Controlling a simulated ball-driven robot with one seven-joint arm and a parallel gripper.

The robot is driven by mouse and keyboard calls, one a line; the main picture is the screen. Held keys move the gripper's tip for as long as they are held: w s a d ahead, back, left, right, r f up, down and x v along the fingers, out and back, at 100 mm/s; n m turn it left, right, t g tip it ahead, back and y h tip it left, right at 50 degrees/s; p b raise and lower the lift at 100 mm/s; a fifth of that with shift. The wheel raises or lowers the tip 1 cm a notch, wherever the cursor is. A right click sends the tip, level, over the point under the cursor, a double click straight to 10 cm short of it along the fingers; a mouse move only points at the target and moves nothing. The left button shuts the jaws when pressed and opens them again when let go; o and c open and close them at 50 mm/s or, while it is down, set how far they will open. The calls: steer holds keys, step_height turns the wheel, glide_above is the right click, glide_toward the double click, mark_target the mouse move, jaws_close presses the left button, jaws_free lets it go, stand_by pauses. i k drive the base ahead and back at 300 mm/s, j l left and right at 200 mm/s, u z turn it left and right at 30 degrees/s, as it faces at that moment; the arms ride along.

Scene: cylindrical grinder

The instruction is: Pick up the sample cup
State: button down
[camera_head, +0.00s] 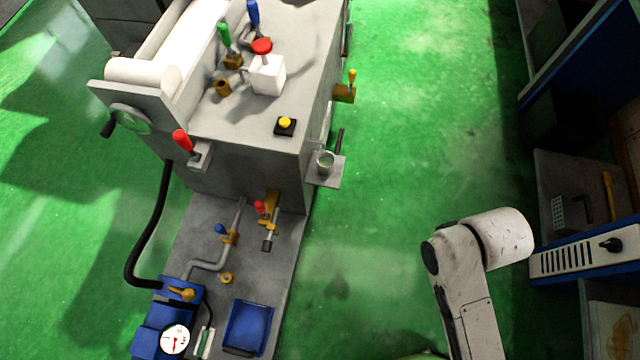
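The sample cup (326,162) looks like a small pale grey-green cup. It stands upright on a small grey shelf (325,180) that juts from the right side of the grinder (240,165). Part of my white arm shows at the lower right, well apart from the cup. My gripper is not in the picture, so its opening cannot be seen.
A thin dark rod (339,140) rises beside the cup. A yellow-handled valve (348,90) sticks out above it. The green floor (410,170) right of the shelf is clear. A workbench (590,245) with a basket and tools stands at the right edge.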

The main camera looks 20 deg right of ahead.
mark_target(325, 160)
steer(key=k, duration=0.1)
steer(key=i+j+u, duration=0.1)
steer(key=i+u, duration=0.25)
steer(key=i, duration=0.25)
steer(key=i+l+u, duration=0.1)
steer(key=i+u, duration=0.2)
steer(key=i, duration=0.35)
